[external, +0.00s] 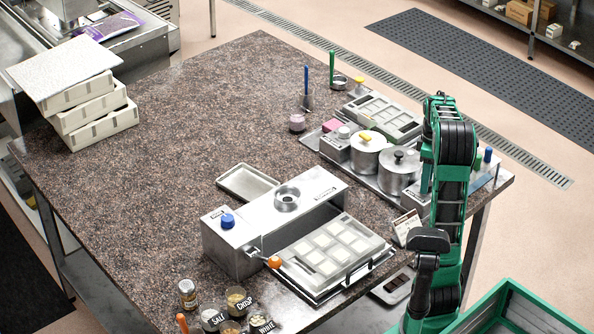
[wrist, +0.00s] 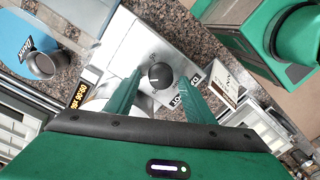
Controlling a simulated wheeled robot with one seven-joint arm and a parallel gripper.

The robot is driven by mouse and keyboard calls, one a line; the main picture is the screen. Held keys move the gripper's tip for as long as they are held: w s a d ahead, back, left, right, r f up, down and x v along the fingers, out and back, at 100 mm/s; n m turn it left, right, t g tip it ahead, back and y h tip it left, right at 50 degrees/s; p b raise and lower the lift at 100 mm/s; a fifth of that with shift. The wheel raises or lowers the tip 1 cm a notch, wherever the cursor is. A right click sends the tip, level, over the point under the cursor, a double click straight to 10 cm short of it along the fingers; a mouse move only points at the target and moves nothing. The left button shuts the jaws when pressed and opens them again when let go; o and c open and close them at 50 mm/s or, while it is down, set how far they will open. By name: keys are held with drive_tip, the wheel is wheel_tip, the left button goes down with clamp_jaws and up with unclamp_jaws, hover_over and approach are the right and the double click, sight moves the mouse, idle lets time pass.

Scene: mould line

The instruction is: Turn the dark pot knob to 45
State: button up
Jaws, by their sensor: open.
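In the wrist view a round dark knob (wrist: 161,75) with a white pointer line sits on a pale metal panel (wrist: 140,50). The line points toward the picture's left; the scale around it is too small to read. My gripper (wrist: 160,79) is open, its two green fingers on either side of the knob with gaps to it. I cannot tell how far the tips are above the panel. In the external view two lidded pots stand beside my arm, one with a dark lid knob (external: 399,155) and one with a yellow one (external: 366,136). My arm hides the dial and my gripper there.
A small display (wrist: 80,94) and a label (wrist: 180,101) lie near the fingers. In the external view a tray of moulds (external: 382,117) stands behind the pots, and a metal machine with a blue knob (external: 228,220) stands in front. The tabletop's left middle is clear.

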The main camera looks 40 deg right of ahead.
drive_tip(key=c, duration=1.1)
drive_tip(key=shift+o, duration=0.2)
drive_tip(key=shift+m, duration=0.3)
drive_tip(key=m, duration=0.6)
drive_tip(key=shift+d, duration=0.15)
drive_tip(key=m, duration=0.6)
drive_tip(key=shift+t, duration=0.3)
